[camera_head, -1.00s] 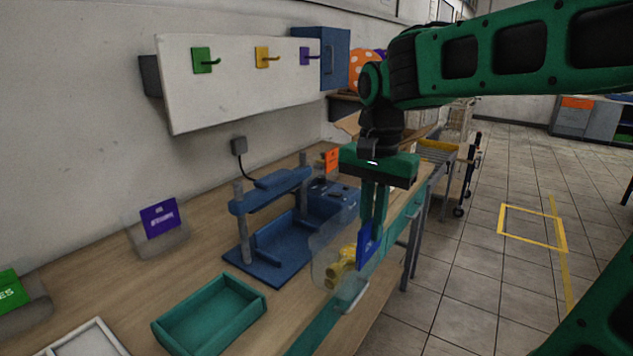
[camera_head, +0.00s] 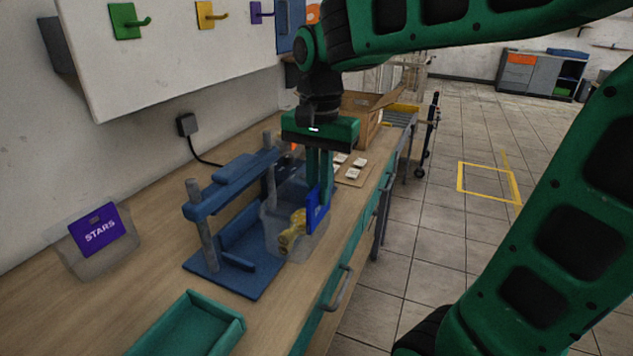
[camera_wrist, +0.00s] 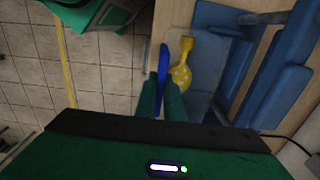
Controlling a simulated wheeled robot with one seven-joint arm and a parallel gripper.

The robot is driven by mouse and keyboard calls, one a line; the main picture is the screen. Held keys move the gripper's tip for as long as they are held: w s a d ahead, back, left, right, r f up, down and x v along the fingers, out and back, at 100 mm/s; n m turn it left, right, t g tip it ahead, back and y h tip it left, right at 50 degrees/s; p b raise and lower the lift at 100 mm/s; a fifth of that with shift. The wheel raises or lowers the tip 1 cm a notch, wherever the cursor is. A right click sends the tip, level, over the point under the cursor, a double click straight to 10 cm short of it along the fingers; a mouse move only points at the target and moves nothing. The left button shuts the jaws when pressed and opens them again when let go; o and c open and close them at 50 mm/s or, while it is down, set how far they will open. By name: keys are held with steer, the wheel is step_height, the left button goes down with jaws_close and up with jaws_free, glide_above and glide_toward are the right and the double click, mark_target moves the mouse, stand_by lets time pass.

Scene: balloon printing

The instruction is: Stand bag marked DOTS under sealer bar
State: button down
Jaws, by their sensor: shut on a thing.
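My gripper (camera_head: 319,186) points down and is shut on the blue header of a clear bag (camera_head: 315,242). Yellow contents with pale dots show inside the bag; no lettering on its header is legible. The bag hangs upright just right of the blue sealer (camera_head: 215,278), near its base. In the head view it overlaps the sealer's right post, so their exact gap is unclear. The sealer bar (camera_head: 232,182) is raised between two posts, left of the bag. In the wrist view, the bag (camera_wrist: 207,62) lies between the blue header and the sealer (camera_wrist: 282,92).
A clear bag with a purple STARS header (camera_head: 100,232) stands by the wall. A teal tray (camera_head: 190,325) lies in front of the sealer. A cardboard box (camera_head: 368,115) and small white pieces stand farther back. Hooks (camera_head: 128,20) hang on the board above.

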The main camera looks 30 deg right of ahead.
steer(key=shift+w+a+f, duration=0.15)
steer(key=shift+f, duration=0.5)
steer(key=shift+w+a+f, duration=0.1)
steer(key=shift+w+f, duration=0.05)
steer(key=shift+f, duration=0.45)
steer(key=shift+w+a+f, duration=0.15)
steer(key=shift+f, duration=0.5)
steer(key=shift+w+a+f, duration=0.15)
steer(key=shift+f, duration=0.05)
steer(key=w+a, duration=0.5)
steer(key=w, duration=0.1)
steer(key=shift+w+f, duration=0.35)
steer(key=shift+w, duration=0.05)
steer(key=c, duration=1.8)
jaws_free()
steer(key=shift+o, duration=0.2)
step_height(320, 180, up, 7)
steer(key=s+d, duration=0.1)
steer(key=s, duration=0.1)
steer(key=shift+s+d, duration=0.15)
steer(key=shift+d, duration=0.25)
